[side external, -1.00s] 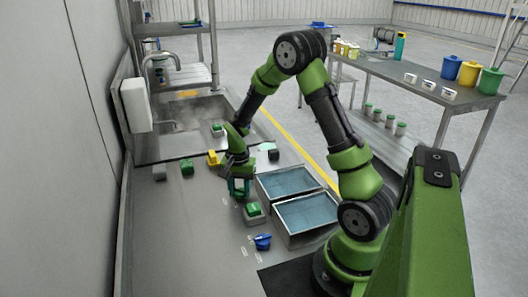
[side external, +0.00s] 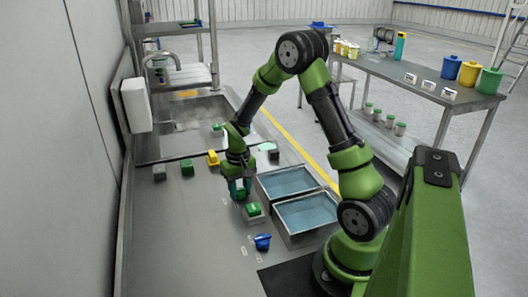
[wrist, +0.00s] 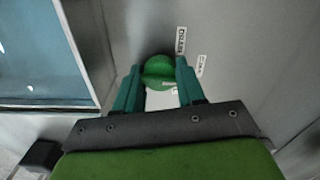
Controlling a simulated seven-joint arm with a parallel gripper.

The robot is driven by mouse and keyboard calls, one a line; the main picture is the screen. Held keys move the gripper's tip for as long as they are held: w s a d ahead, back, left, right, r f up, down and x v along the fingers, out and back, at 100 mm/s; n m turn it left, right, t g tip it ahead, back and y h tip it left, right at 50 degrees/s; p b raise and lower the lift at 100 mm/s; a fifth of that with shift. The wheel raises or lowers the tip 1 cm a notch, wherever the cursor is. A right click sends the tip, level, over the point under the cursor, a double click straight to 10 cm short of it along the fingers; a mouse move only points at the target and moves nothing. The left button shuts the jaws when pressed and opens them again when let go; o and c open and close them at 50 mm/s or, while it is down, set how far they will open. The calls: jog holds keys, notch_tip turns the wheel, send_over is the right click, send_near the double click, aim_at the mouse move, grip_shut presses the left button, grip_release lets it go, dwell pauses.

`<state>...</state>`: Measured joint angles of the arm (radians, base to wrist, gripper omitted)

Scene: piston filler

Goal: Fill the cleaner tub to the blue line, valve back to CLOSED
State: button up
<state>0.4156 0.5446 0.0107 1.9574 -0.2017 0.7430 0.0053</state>
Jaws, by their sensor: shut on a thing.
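My gripper (side external: 240,193) points down at the grey worktop, left of two water-filled trays. In the wrist view its two teal fingers (wrist: 157,76) stand on either side of a green rounded piece (wrist: 158,68) and are shut on it. Two small white labels lie on the worktop right of this piece; their words are too blurred to read surely. In the side view the fingers largely hide the held piece. A green-topped block (side external: 254,210) with a pale base stands just in front of the gripper. I cannot make out a blue fill line or tell which object is the cleaner tub.
Rear tray (side external: 270,186) and front tray (side external: 290,240) stand close on the right. A blue piece (side external: 262,242) is nearer the camera. Yellow (side external: 213,158), green (side external: 187,167) and grey (side external: 159,173) blocks lie behind. The front left worktop is clear.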

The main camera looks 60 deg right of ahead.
aim_at(240, 191)
jog(key=shift+n, duration=0.4)
jog(key=o, duration=1.1)
jog(key=shift+c, duration=0.2)
notch_tip(240, 191, up, 17)
jog(key=s+a+r+n+t+y, duration=0.1)
jog(key=s+a+r+t, duration=0.2)
jog(key=s+a, duration=0.3)
jog(key=s+a+r+n+t+y, duration=0.1)
jog(key=s+a+r+t, duration=0.3)
jog(key=a, duration=0.8)
jog(key=shift+s+a, duration=0.4)
jog(key=shift+s, duration=0.85)
